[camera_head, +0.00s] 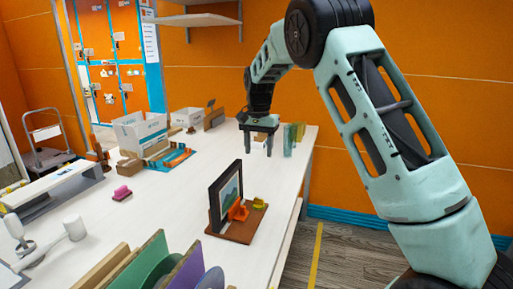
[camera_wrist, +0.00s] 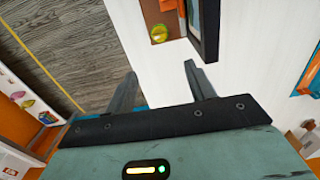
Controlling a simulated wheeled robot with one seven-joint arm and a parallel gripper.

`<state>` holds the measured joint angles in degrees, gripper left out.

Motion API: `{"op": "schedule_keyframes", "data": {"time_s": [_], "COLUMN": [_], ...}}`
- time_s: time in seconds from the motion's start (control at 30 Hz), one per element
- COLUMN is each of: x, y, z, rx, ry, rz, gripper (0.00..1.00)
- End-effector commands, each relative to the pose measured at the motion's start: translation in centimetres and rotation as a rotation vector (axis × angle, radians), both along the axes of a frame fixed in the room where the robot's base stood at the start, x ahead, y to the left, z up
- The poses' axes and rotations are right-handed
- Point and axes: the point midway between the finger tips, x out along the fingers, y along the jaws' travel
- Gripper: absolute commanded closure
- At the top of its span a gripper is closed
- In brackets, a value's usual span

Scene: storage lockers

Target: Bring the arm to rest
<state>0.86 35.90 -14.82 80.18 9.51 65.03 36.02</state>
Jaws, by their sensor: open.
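My arm reaches out from the right in the head view and bends down over the far right end of the white table (camera_head: 180,190). My gripper (camera_head: 259,150) points down there, above or near the tabletop. In the wrist view my gripper (camera_wrist: 158,80) has its two fingers well apart, with nothing between them but table edge and floor.
A framed picture (camera_head: 226,196) stands on a brown base (camera_head: 236,222) nearer me. Greenish upright pieces (camera_head: 290,137) stand right of the gripper. A white box (camera_head: 140,131) and blue tray lie left. Orange wall behind; wooden floor right of the table.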

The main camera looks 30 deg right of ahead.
Motion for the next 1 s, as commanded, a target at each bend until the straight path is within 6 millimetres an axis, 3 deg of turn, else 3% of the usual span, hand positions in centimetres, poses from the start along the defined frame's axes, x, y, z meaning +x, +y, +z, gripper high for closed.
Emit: {"op": "schedule_keyframes", "data": {"time_s": [0.3, 0.37, 0.47, 0.57, 0.67, 0.8, 0.9, 1.0], "x": [-0.1, -0.5, -2.3, -5.5, -10.1, -17.9, -24.3, -30.3], "y": [0.4, 1.7, 6.0, 12.0, 17.8, 24.4, 27.6, 29.0], "z": [0.0, 0.1, 0.3, 0.5, 0.6, 0.4, -0.2, -1.1], "rx": [0.003, 0.014, 0.046, 0.085, 0.113, 0.13, 0.124, 0.103], "ry": [0.0, -0.004, -0.009, -0.017, -0.025, -0.035, -0.041, -0.044], "rz": [0.008, 0.044, 0.159, 0.338, 0.54, 0.839, 1.06, 1.265], "gripper": [0.45, 0.45, 0.45, 0.45, 0.45, 0.45, 0.45, 0.45]}}
